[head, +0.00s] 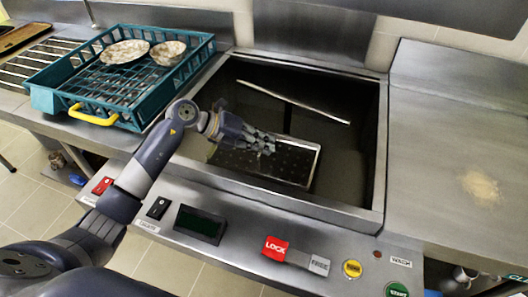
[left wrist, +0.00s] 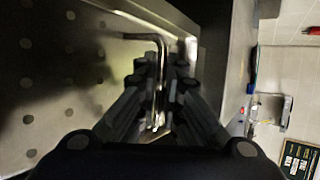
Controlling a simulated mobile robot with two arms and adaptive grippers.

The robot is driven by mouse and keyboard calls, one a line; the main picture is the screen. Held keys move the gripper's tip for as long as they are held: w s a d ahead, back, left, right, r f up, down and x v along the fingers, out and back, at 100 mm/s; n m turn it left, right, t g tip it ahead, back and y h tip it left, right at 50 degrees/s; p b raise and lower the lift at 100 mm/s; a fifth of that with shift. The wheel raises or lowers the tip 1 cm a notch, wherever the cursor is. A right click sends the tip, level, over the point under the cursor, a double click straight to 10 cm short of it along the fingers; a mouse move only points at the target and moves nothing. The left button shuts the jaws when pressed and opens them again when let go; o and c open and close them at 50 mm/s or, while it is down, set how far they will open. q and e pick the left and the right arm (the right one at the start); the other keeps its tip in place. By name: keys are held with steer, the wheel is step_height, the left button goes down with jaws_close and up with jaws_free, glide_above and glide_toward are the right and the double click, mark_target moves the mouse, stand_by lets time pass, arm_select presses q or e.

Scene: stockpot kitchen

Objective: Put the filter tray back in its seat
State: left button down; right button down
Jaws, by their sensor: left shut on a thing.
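The filter tray (head: 292,170), a perforated metal plate with a bright edge, is inside the open dark basin (head: 358,170), towards its front left. My left gripper (head: 262,142) reaches into the basin from the left and is shut on the tray's handle. In the left wrist view the bent metal handle (left wrist: 160,60) runs between the fingers, with the tray's holes (left wrist: 55,80) to the left. The tray looks tilted. The seat below it is dark, and I cannot tell the gap between them. My right gripper is not in view.
A thin metal spray arm (head: 292,102) spans the basin behind the tray. A teal rack (head: 62,82) with two dishes stands on the left counter. The front panel carries a red LOCK slider (head: 275,246) and buttons. The right counter (head: 430,130) is clear except for a pale stain.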

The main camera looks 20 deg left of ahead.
mark_target(272, 155)
arm_select(q)
step_height(272, 155, down, 3)
steer(key=shift+f, duration=0.2)
steer(key=shift+f, duration=0.1)
steer(key=c, duration=1.8)
jaws_free()
steer(key=shift+o, duration=0.2)
